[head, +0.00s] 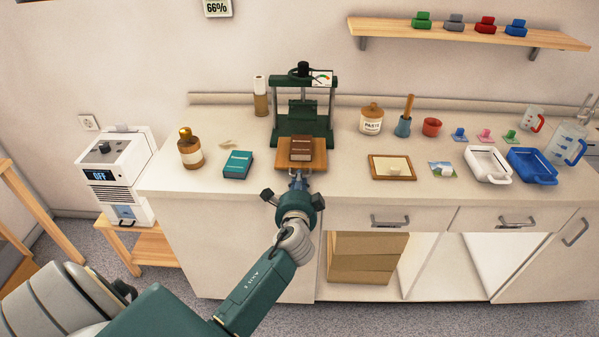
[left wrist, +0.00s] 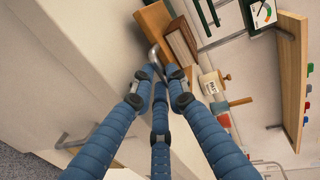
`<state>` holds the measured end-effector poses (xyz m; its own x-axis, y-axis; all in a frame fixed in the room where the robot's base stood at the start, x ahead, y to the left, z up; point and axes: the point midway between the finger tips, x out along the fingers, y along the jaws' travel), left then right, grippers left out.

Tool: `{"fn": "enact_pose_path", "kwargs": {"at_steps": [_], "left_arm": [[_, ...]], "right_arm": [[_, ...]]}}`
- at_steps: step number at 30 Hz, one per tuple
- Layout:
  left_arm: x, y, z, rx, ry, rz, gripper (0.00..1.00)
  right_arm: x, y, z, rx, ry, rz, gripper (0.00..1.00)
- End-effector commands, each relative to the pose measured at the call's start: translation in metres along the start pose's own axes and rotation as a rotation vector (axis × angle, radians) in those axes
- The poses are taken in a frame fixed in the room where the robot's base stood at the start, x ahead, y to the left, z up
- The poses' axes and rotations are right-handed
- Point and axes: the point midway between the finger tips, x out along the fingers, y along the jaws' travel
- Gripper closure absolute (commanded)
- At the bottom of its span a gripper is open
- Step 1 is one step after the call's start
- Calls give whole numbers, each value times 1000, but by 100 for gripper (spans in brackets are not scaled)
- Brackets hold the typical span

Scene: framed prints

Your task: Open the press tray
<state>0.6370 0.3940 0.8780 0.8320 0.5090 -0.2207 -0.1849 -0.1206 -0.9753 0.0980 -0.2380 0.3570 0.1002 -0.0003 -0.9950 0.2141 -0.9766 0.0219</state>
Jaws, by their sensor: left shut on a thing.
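The press (head: 325,110) is a dark green frame with a top screw and a gauge, standing on the counter against the wall. Its wooden press tray (head: 320,155) juts out at the front, towards the counter's front edge. A brown book (head: 302,148) lies on the tray. My left gripper (head: 298,182) is shut at the tray's front. In the left wrist view its blue fingers (left wrist: 157,76) close on the metal tray handle (left wrist: 153,56), with the tray (left wrist: 152,22) and book (left wrist: 181,42) just beyond. My right gripper is not in view.
A teal book (head: 236,165) and a brown bottle (head: 190,150) stand left of the press. To the right are a paste jar (head: 371,121), a wooden frame (head: 373,172), a white tray (head: 488,165) and a blue tray (head: 531,167). Drawers with handles (head: 390,221) are below.

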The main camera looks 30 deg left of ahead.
Motion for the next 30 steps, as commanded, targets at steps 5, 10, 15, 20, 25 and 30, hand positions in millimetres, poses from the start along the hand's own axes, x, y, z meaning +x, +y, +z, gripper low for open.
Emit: {"fn": "enact_pose_path", "kwargs": {"at_steps": [5, 10, 15, 20, 25, 30], "left_arm": [[-8, 3, -1, 0, 2, 2, 100], [-8, 3, -1, 0, 2, 1, 100], [-8, 3, -1, 0, 2, 1, 84], [-8, 3, -1, 0, 1, 1, 77], [-9, 3, -1, 0, 1, 1, 77], [-23, 4, -1, -1, 2, 2, 77]], "right_arm": [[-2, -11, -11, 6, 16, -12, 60], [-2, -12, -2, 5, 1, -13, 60], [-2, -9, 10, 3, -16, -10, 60], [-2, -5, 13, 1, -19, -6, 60], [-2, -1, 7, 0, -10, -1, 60], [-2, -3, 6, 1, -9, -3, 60]]}}
